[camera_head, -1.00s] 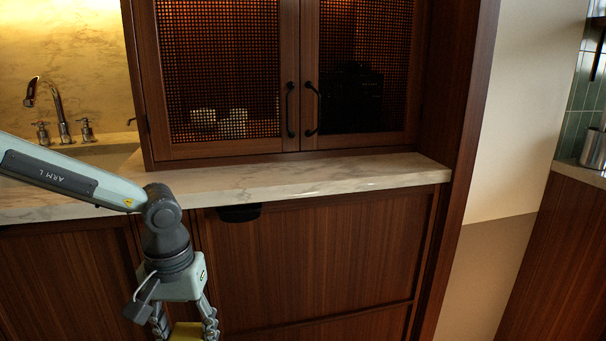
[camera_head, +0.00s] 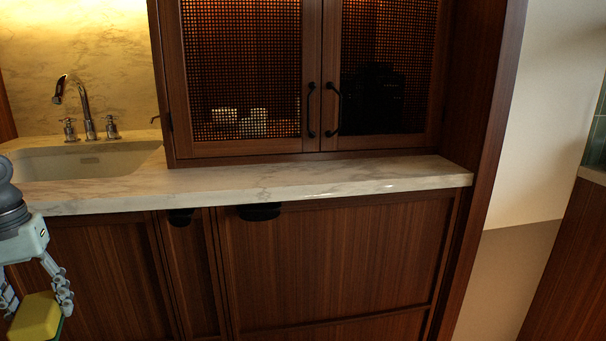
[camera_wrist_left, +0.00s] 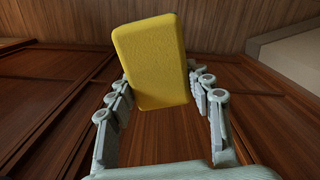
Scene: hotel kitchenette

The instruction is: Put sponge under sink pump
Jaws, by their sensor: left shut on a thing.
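A yellow sponge (camera_head: 36,318) is held in my left gripper (camera_head: 35,300) at the lower left of the head view, in front of the cabinet and below counter height. In the left wrist view the sponge (camera_wrist_left: 152,60) lies between the two fingers of the left gripper (camera_wrist_left: 165,98), slightly tilted. The sink tap (camera_head: 82,105) with two cross handles stands behind the sink basin (camera_head: 80,163) at the left. I cannot make out a separate soap pump. My right gripper is not in view.
The marble counter (camera_head: 310,180) runs to the right of the sink and its front strip is clear. A mesh-door cabinet (camera_head: 245,75) stands on it. Wooden lower cabinet fronts (camera_head: 330,265) are below. A wall (camera_head: 540,130) is at the right.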

